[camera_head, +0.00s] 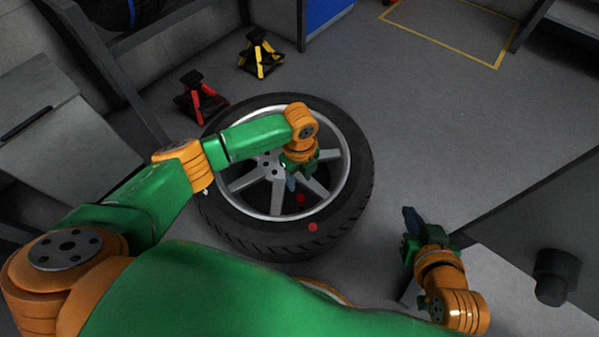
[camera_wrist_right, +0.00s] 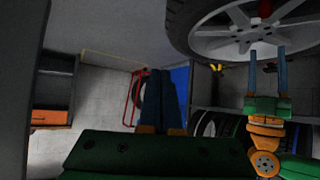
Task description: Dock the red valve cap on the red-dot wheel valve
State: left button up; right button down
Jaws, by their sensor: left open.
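The wheel (camera_head: 262,237) lies flat, with a dark tyre and a silver spoked rim. A red dot (camera_head: 312,227) is on its near sidewall. The small red cap (camera_head: 300,200) shows between the spokes near the rim's near edge; I cannot tell whether it sits on the valve, which I cannot make out. A red piece (camera_wrist_right: 265,8) also shows at the wheel in the right wrist view. My left gripper (camera_head: 291,183) is over the rim, just beyond the cap, its fingers apart and empty (camera_wrist_right: 267,54). My right gripper (camera_head: 410,218) is right of the wheel, its fingers together (camera_wrist_right: 167,100).
A red jack stand (camera_head: 200,97) and a yellow jack stand (camera_head: 261,55) are on the floor beyond the wheel. A grey bench-like surface (camera_head: 540,215) with a dark knob (camera_head: 555,276) is at the right. Floor beyond the wheel to the right is clear.

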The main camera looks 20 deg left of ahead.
jog(key=s+d+f+g+h+p, duration=0.1)
jog(key=s+d+f+g, duration=0.1)
jog(key=s+f+g, duration=0.4)
jog(key=s, duration=0.3)
jog(key=shift+s+d, duration=0.15)
jog(key=shift+d, duration=0.15)
dwell(0.3)
